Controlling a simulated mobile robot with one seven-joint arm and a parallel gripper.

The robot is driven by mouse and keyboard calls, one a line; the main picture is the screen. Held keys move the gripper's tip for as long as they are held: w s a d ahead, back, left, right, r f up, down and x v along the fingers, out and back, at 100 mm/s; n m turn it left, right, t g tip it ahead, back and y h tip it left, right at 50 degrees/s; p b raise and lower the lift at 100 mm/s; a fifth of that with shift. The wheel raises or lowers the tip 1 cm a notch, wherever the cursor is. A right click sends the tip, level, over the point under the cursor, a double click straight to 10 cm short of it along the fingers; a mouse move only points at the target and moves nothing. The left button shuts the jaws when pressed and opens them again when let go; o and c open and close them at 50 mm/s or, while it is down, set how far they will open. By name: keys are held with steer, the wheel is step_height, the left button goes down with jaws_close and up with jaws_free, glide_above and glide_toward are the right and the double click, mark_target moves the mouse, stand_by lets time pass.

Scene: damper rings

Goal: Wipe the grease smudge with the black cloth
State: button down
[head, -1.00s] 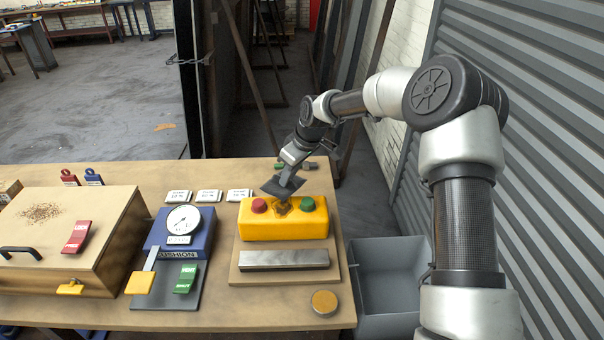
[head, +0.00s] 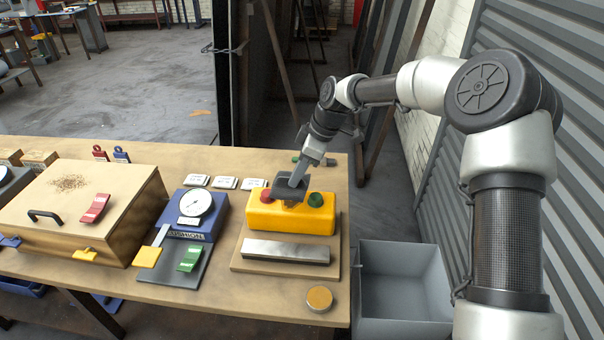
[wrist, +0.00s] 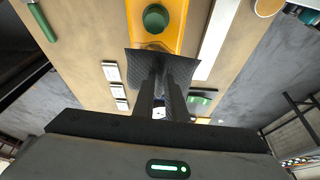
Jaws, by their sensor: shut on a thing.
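The black cloth (head: 287,191) is pinched in my gripper (head: 297,183), which is shut on it. It lies against or just over the top of the yellow button box (head: 290,223), between the red button (head: 266,195) and the green button (head: 315,199). In the wrist view the cloth (wrist: 135,66) spreads around my fingers (wrist: 162,92) and covers part of the box top. The green button (wrist: 155,18) shows beyond it. The grease smudge is mostly hidden under the cloth; a brownish trace shows at the cloth's edge. I cannot tell whether the cloth presses on it.
A metal bar (head: 286,251) lies in front of the box on the same board. A blue gauge unit (head: 190,228) and a large wooden box (head: 75,215) stand to the left. A round tin (head: 319,298) sits near the front edge. A grey bin (head: 402,290) stands at the right.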

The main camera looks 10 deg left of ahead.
mark_target(299, 186)
stand_by(0.3)
steer(key=shift+f+b, duration=1.85)
steer(key=shift+f, duration=1.1)
steer(key=shift+f+b, duration=0.4)
steer(key=shift+f, duration=0.15)
steer(key=shift+r, duration=0.1)
steer(key=shift+w+a+r+p, duration=0.1)
steer(key=shift+w+p, duration=0.4)
steer(key=shift+w, duration=0.9)
